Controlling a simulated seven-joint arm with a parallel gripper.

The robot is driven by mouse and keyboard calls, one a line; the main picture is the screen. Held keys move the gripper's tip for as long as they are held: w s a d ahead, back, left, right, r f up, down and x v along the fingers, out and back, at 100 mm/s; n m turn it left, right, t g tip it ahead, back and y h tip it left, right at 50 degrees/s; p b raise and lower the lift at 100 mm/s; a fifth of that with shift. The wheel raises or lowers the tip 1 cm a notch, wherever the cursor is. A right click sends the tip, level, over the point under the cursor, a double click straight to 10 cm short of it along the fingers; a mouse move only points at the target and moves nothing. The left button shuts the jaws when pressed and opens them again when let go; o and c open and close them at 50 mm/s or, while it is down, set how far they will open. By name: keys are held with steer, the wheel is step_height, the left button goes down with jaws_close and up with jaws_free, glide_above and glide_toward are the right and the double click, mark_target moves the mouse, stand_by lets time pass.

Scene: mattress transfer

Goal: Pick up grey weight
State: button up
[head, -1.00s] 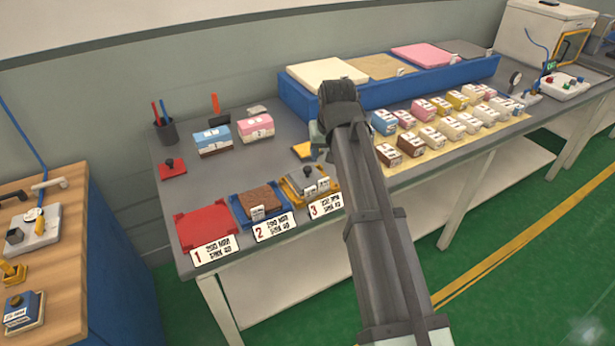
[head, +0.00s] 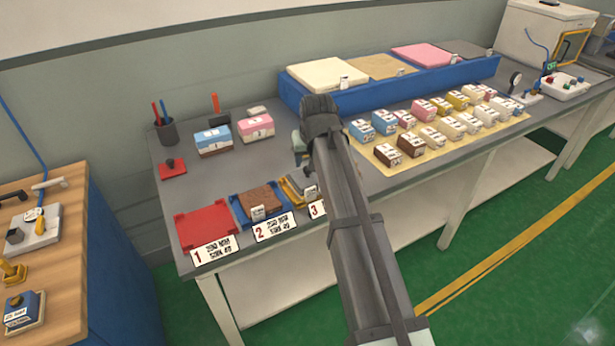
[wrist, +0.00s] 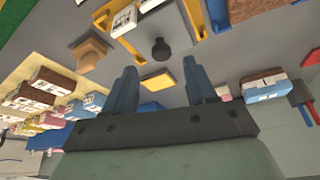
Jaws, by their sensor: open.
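My gripper (wrist: 159,66) is open and empty in the wrist view, its two bluish fingers pointing toward the table. A dark grey knob-topped piece (wrist: 160,48), which looks like the grey weight, shows just beyond and between the fingertips, apart from them. It is by the yellow-edged tray (wrist: 194,18); whether its base rests in the tray I cannot tell. In the head view my gripper (head: 301,146) is over the table behind tray 3 (head: 292,191), and my arm hides much of that tray. The weight is not clear there.
A red tray (head: 204,226) and a blue tray (head: 240,216) with a brown slab stand left of tray 3. Several labelled blocks (head: 432,137) sit on a mat to the right. A long blue rack (head: 345,103) lines the back. A small yellow pad (wrist: 157,82) lies between my fingers' outlines.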

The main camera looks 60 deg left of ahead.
mark_target(308, 173)
steer(key=shift+x, duration=2.65)
steer(key=shift+s, duration=0.1)
jaws_close()
